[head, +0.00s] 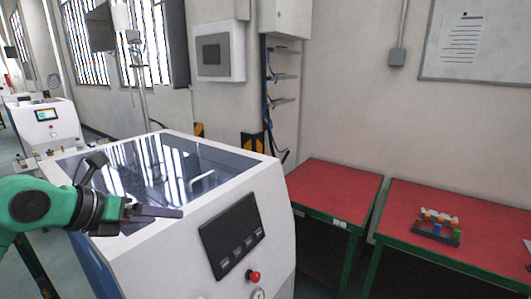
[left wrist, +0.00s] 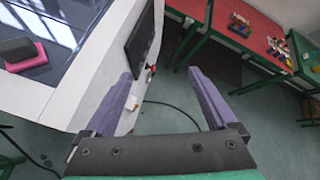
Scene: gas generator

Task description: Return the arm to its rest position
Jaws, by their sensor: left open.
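My left gripper (head: 160,211) reaches in from the left in the head view, in front of the white machine (head: 262,205) and near the left part of its glass top. In the left wrist view its two purple fingers (left wrist: 160,85) are spread wide with nothing between them. The machine's side with a dark panel (head: 232,235) and a red button (head: 253,276) shows to the right of the gripper. My right gripper is in neither view.
Two red-topped tables (head: 335,190) stand to the right, one with a small rack of coloured pieces (head: 437,227). A pink and black object (left wrist: 27,57) lies on the machine's top. A black cable (left wrist: 170,104) runs over the floor. Another white machine (head: 45,125) stands far left.

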